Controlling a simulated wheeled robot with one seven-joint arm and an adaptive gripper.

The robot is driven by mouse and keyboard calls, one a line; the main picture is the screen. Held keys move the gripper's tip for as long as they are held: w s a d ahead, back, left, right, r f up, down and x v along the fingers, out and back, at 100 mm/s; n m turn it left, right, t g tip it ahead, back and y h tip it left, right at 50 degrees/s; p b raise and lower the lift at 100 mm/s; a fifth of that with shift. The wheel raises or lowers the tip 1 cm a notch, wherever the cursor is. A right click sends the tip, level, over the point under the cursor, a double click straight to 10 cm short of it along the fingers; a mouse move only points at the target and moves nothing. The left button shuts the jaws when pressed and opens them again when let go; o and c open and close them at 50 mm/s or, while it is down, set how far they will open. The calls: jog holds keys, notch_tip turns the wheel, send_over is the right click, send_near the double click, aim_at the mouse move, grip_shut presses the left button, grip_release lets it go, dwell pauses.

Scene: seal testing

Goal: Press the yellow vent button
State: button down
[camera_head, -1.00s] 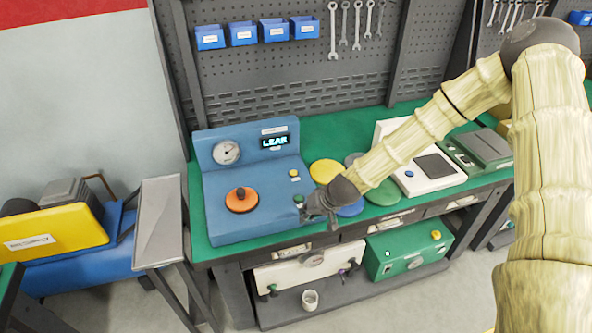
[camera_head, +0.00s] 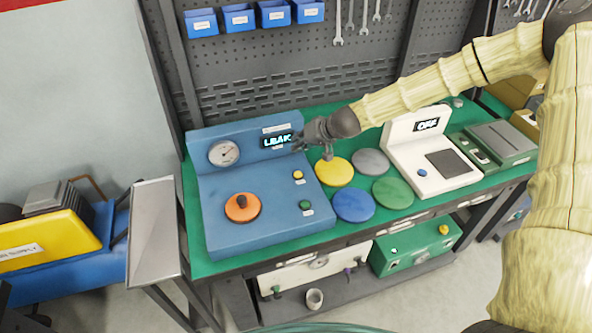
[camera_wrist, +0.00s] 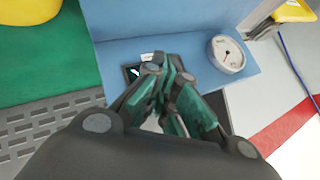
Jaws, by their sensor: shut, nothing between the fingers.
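The blue test station (camera_head: 262,225) stands on the green bench top. The station's display (camera_head: 277,142) shows "LEAK". My gripper (camera_head: 303,142) is shut and empty, just right of the display and above the yellow button, apart from it. In the wrist view my gripper (camera_wrist: 172,72) has its fingers together over the blue panel, partly covering the display. The yellow button is not visible there.
A round gauge (camera_head: 224,153) is on the station's upright panel. Several coloured discs, including a yellow one (camera_head: 334,171), lie right of the station. A white scale (camera_head: 432,150) reading "OFF" stands farther right. A pegboard with blue bins (camera_head: 239,18) rises behind.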

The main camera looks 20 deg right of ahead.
aim_at(300, 172)
jog(key=f+b, duration=0.2)
jog(key=f, duration=0.1)
jog(key=f+b, duration=0.2)
jog(key=f, duration=0.1)
jog(key=f+b, duration=0.2)
jog(key=f, duration=0.1)
jog(key=shift+d+b, duration=0.35)
jog(key=shift+d, duration=0.05)
jog(key=shift+f, duration=0.2)
dwell(1.4)
jog(key=shift+f+b, duration=0.2)
jog(key=shift+b, duration=0.25)
jog(key=shift+f+b, duration=0.35)
jog(key=shift+f, duration=0.05)
dwell(0.6)
jog(key=shift+r, duration=0.15)
jog(key=shift+r+p, duration=0.5)
jog(key=shift+r, duration=0.2)
